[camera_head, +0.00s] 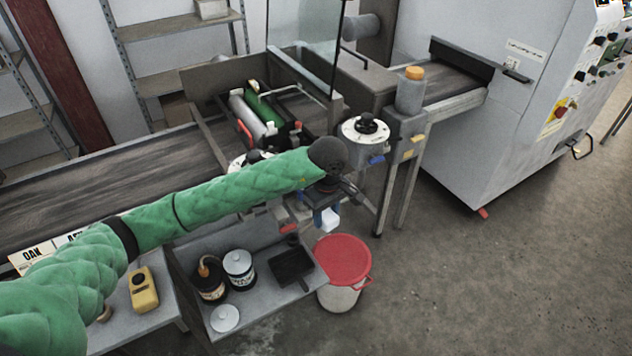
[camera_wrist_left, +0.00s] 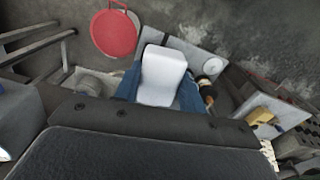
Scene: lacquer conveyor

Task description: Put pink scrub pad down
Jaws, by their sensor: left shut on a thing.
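My left gripper (camera_head: 326,213) hangs from the green-sleeved arm, in front of the machine and above the bench tray (camera_head: 262,310). Its blue fingers are shut on a pale block-shaped pad (camera_wrist_left: 163,72), which looks white rather than pink. In the head view the pad (camera_head: 330,221) shows below the fingers, held in the air between the tray's right end and the bucket. No clearly pink pad shows elsewhere. My right gripper is not in view.
A bucket with a red lid (camera_head: 343,259) stands on the floor at the tray's right. The tray holds a dark jar (camera_head: 209,284), a white-lidded can (camera_head: 239,270), a white lid (camera_head: 225,318) and a black pan (camera_head: 291,268). A yellow meter (camera_head: 143,290) lies left.

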